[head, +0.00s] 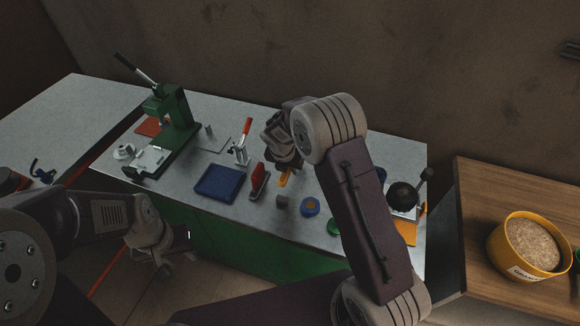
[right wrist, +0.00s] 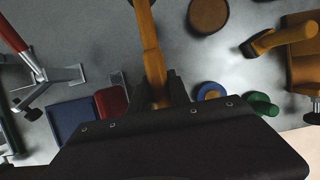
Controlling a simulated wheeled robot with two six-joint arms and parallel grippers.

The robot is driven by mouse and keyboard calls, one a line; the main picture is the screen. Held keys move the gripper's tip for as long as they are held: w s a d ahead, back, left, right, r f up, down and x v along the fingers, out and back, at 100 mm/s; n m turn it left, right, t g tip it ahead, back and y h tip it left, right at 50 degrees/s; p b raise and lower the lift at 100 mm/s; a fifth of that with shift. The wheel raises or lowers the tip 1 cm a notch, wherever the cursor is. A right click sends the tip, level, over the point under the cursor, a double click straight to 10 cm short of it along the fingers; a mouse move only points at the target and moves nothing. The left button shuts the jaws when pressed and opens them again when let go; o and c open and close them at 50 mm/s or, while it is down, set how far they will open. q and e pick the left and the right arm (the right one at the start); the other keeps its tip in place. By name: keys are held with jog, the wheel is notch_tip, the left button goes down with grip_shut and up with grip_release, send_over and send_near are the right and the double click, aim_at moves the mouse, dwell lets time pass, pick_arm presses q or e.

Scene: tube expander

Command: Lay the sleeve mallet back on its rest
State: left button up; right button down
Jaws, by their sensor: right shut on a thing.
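My right gripper (right wrist: 160,98) is shut on a wooden handle, which I take for the sleeve mallet (right wrist: 150,45). The handle runs up to the top edge of the right wrist view, and its head is not clear there. In the head view an orange-brown end of it (head: 284,180) shows below my right gripper (head: 284,160), above the bench. I cannot make out the mallet's rest for certain. An orange-brown block with a peg-like part (right wrist: 303,65) lies at the right of the wrist view. My left gripper (head: 165,266) hangs in front of the bench; its jaws are unclear.
The grey bench (head: 215,215) carries a green lever press (head: 175,112), a red-handled clamp (head: 241,150), a blue tray (head: 218,184), a red block (head: 258,181), a blue ring (head: 310,206) and a green piece (head: 333,227). A yellow grain bowl (head: 500,258) stands on the wooden table at right.

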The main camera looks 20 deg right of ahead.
notch_tip(320, 180, down, 5)
jog(key=b, duration=0.3)
jog(key=shift+w+f, duration=0.15)
jog(key=shift+f, duration=0.15)
dwell(0.5)
jog(key=shift+f+b, duration=0.4)
jog(key=shift+f, duration=0.6)
dwell(0.4)
jog(key=c, duration=1.1)
grip_release()
jog(key=shift+c, duration=0.2)
